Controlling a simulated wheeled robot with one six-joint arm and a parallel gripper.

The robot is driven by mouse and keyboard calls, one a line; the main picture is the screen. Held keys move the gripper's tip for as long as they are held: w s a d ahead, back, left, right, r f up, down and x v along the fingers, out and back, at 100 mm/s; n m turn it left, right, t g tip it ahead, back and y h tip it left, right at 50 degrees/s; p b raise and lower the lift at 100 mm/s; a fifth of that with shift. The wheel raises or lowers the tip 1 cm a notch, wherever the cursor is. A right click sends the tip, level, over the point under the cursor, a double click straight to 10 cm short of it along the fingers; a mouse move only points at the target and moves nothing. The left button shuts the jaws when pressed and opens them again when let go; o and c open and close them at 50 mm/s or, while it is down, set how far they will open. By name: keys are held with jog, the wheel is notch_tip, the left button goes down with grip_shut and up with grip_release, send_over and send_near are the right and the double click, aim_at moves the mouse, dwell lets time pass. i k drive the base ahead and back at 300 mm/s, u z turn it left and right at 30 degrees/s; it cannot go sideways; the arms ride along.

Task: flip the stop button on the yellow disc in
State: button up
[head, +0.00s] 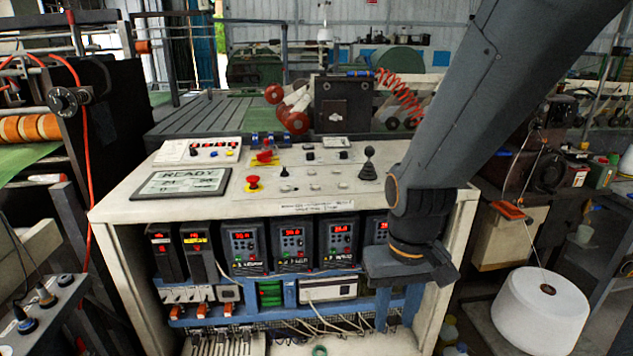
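The red stop button (253,181) sits on a yellow disc (252,187) on the sloping top of the control console (215,210), right of the READY display. It looks like a mushroom-shaped cap; its exact setting is too small to tell. A second red control (265,156) with some yellow at its base stands a little farther back. My gripper (397,318) hangs in front of the console's right part, below the top's front edge and well to the right of the stop button.
A READY display (180,183) lies left of the button. A black joystick (369,165) stands on the right of the top, near my arm. Drive units (292,245) and cables fill the open front. A white spool (540,310) stands at right.

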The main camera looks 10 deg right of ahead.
aim_at(252, 179)
jog(key=u, duration=0.65)
jog(key=i, duration=1)
jog(key=z, duration=0.05)
